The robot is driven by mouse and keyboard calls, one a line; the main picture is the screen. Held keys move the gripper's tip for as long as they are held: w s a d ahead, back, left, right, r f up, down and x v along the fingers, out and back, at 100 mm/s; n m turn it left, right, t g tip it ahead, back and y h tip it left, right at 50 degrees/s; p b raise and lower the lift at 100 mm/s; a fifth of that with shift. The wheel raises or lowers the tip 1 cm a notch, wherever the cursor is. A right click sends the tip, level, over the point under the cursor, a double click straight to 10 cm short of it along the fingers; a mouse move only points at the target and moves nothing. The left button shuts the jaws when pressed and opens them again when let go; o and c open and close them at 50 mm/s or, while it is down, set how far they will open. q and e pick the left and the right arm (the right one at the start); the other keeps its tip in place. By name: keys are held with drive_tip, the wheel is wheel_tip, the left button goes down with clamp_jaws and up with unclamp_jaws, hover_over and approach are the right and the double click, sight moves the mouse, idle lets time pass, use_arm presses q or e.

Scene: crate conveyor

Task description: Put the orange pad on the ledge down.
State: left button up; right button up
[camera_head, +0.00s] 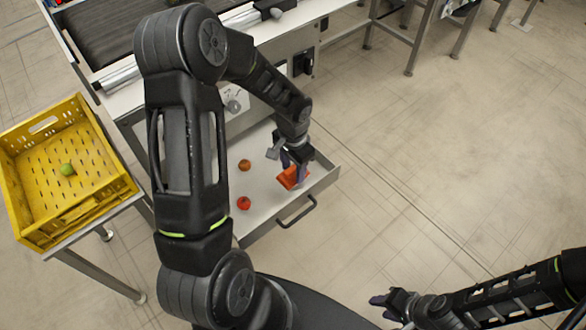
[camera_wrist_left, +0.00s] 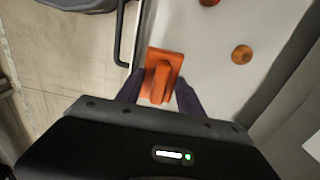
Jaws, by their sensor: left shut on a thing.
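The orange pad (camera_head: 288,179) is over the open drawer's white floor, near the drawer's right front corner. In the left wrist view the orange pad (camera_wrist_left: 173,58) is a flat plate with a raised orange grip. My left gripper (camera_head: 296,164) reaches down to it, shut on the pad, with dark purple fingers on either side of the grip in the left wrist view (camera_wrist_left: 158,92). I cannot tell whether the pad touches the drawer floor. My right gripper (camera_head: 388,305) is at the lower right, away from the drawer; its jaw gap does not show clearly. I make out no separate ledge.
The open drawer (camera_head: 262,218) has a dark front handle (camera_head: 298,212). It also holds a red round fruit (camera_head: 243,203) and an orange one (camera_head: 244,164). A yellow crate (camera_head: 108,190) with a green fruit (camera_head: 67,169) stands left. A conveyor (camera_head: 112,30) is behind. Floor on the right is clear.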

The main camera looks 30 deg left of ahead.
use_arm(q)
drive_tip(key=w+d+r+n, duration=0.1)
drive_tip(key=w+d+r, duration=0.3)
drive_tip(key=r, duration=0.4)
drive_tip(key=w+d+r+n, duration=0.2)
drive_tip(key=w+d+r, duration=0.2)
drive_tip(key=d+r, duration=0.3)
drive_tip(key=shift+r, duration=0.75)
drive_tip(key=shift+a, duration=0.1)
